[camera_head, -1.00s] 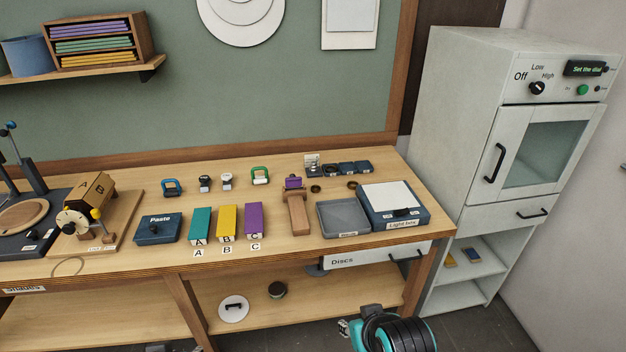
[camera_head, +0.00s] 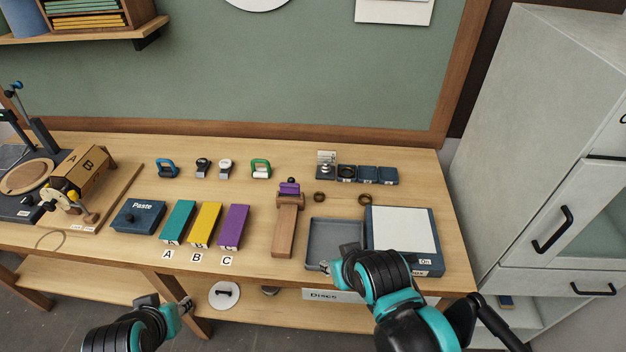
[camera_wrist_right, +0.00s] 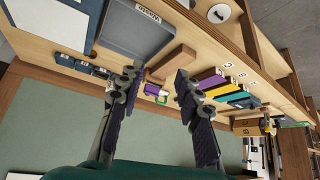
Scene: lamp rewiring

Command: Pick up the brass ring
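Two small dark brownish rings lie on the workbench: a left ring (camera_head: 319,197) beside the wooden stand and a right ring (camera_head: 364,199) behind the light box. I cannot tell by colour which is the brass one. Neither shows clearly in the right wrist view. My right gripper (camera_head: 330,266) is over the front edge of the grey tray, in front of the rings and apart from them. In the right wrist view its fingers (camera_wrist_right: 156,76) are spread with nothing between them. My left gripper (camera_head: 186,305) is low in front of the bench; its fingers are too small to read.
The grey tray (camera_head: 314,244) and light box (camera_head: 434,262) stand on the right of the bench. A wooden stand (camera_head: 285,232) with a purple piece is left of the rings. Small dark square trays (camera_head: 367,175) stand behind them. A tall grey cabinet (camera_head: 500,130) stands at right.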

